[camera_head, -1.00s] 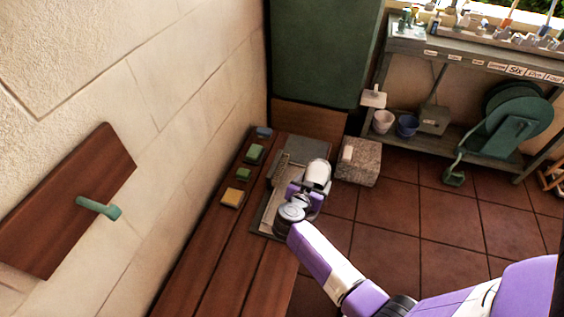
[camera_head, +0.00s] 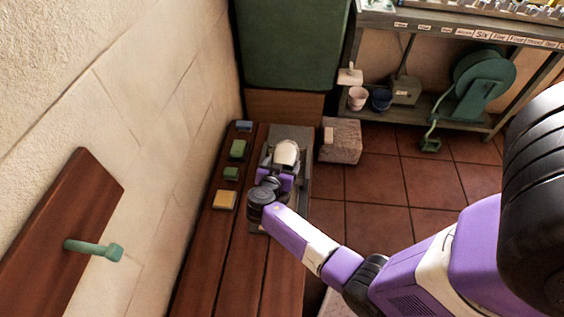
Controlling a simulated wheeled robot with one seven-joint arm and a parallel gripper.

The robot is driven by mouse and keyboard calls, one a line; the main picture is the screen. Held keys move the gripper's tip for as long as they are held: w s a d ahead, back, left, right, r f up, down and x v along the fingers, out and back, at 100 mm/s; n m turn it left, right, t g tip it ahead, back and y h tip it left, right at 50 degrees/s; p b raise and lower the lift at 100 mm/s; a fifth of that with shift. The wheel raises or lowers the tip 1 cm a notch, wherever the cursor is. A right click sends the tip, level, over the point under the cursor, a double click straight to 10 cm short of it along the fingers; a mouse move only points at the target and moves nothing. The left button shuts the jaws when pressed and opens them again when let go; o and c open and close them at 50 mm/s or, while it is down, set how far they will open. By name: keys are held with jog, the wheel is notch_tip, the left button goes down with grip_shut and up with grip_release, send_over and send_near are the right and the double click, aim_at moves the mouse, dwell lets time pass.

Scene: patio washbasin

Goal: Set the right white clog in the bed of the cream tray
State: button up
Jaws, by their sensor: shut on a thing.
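My gripper (camera_head: 279,168) is over the far part of the wooden bench, seen from above and behind. It is shut on the white clog (camera_head: 286,151), whose pale rounded top shows just beyond my purple wrist. The jaws and the lower part of the clog are largely hidden. A grey flat tray or board (camera_head: 302,134) lies on the bench under them; I cannot tell whether the clog touches it. I cannot pick out the cream tray for certain. A pale surface (camera_head: 334,304) shows in part at the bottom, behind my arm.
Blue, green and yellow blocks (camera_head: 224,200) line the bench's left side by the wall. A wall board with a green peg (camera_head: 94,249) is at left. A stone block (camera_head: 342,142) stands right of the bench. The bench's near boards (camera_head: 230,280) are clear.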

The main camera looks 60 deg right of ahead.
jog(key=shift+f+b, duration=0.7)
jog(key=shift+f, duration=0.6)
notch_tip(320, 180, down, 7)
jog(key=b, duration=0.8)
jog(key=shift+r, duration=0.1)
jog(key=o, duration=1.6)
jog(key=shift+s, duration=0.1)
jog(key=shift+c, duration=0.2)
jog(key=p+v, duration=0.1)
jog(key=v, duration=0.6)
jog(key=shift+a+r, duration=0.2)
jog(key=shift+a, duration=0.15)
